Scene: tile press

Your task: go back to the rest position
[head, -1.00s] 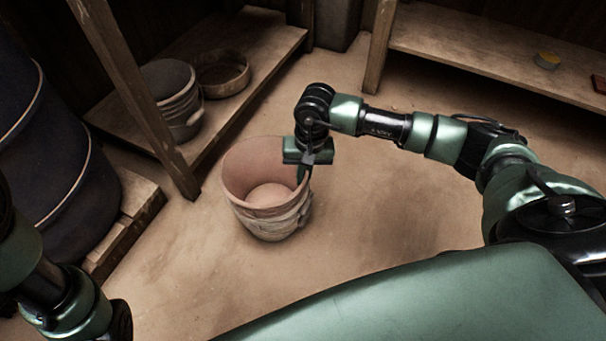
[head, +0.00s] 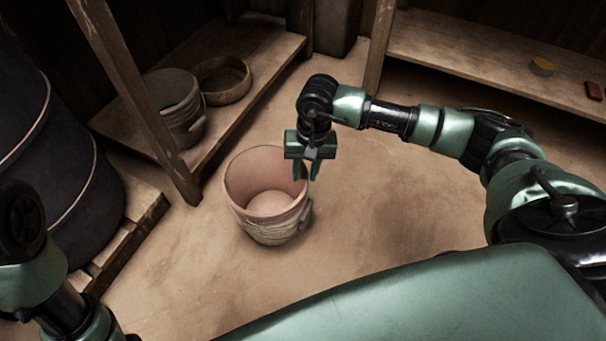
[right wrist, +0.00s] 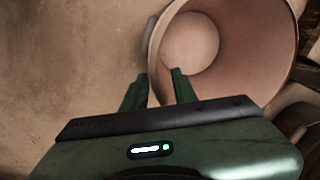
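My right gripper (head: 307,172) hangs fingers down over the right rim of a pinkish bucket (head: 243,187) standing on the floor.
A low wooden shelf at the left holds a grey bucket (head: 176,95) and a round basin (head: 222,80). Dark barrels (head: 75,200) stand on a pallet at the left. The floor right of the bucket is clear.

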